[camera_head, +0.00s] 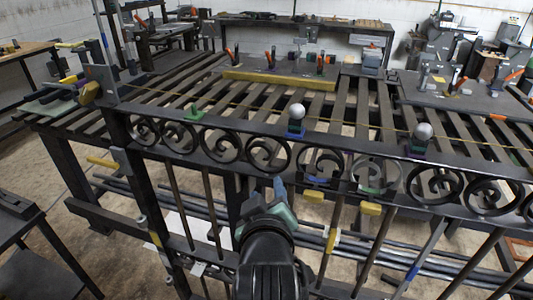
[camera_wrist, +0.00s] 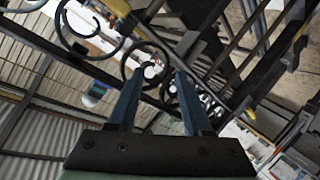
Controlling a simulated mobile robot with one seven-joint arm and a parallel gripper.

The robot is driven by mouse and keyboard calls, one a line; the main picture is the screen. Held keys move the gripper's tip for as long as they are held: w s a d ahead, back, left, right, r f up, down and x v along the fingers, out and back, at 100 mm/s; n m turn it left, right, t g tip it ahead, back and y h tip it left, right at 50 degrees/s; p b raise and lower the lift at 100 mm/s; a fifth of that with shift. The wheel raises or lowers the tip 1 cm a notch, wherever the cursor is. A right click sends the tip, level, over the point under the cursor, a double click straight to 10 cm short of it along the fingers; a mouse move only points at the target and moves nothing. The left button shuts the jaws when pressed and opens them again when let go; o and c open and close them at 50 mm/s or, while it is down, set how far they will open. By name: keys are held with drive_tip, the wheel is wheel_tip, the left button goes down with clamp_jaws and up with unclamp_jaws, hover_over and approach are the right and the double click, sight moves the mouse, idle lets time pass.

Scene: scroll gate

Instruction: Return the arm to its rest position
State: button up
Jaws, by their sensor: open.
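My gripper (camera_wrist: 155,98) shows in the wrist view as two blue-grey fingers standing apart, with nothing held between them. Dark iron scrolls of the gate (camera_wrist: 140,55) lie beyond the fingertips; I cannot tell the exact gap. In the head view my dark arm (camera_head: 268,255) rises from the bottom middle, and its end is just below the row of scrolls on the gate (camera_head: 270,152).
The slatted workbench (camera_head: 240,97) stretches behind the gate. Two posts with silver balls (camera_head: 296,111) (camera_head: 424,131) stand along the gate's top rail. A dark side table (camera_head: 22,222) is at the left. Several clamps stand on the bench at the back.

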drive_tip(key=s+r+m+t+p, duration=0.2)
drive_tip(key=s+r+t+p, duration=0.2)
drive_tip(key=r, duration=1.2)
drive_tip(key=s+r+m+t+p, duration=0.2)
drive_tip(key=s+r+t+p, duration=0.2)
drive_tip(key=r, duration=1.3)
drive_tip(key=s+r+m+t+p, duration=0.2)
drive_tip(key=s+r+t+p, duration=0.2)
drive_tip(key=r, duration=1.3)
drive_tip(key=s+t, duration=0.1)
drive_tip(key=s, duration=0.2)
drive_tip(key=shift+s+m, duration=0.15)
drive_tip(key=shift+m, duration=0.25)
drive_tip(key=shift+o, duration=0.2)
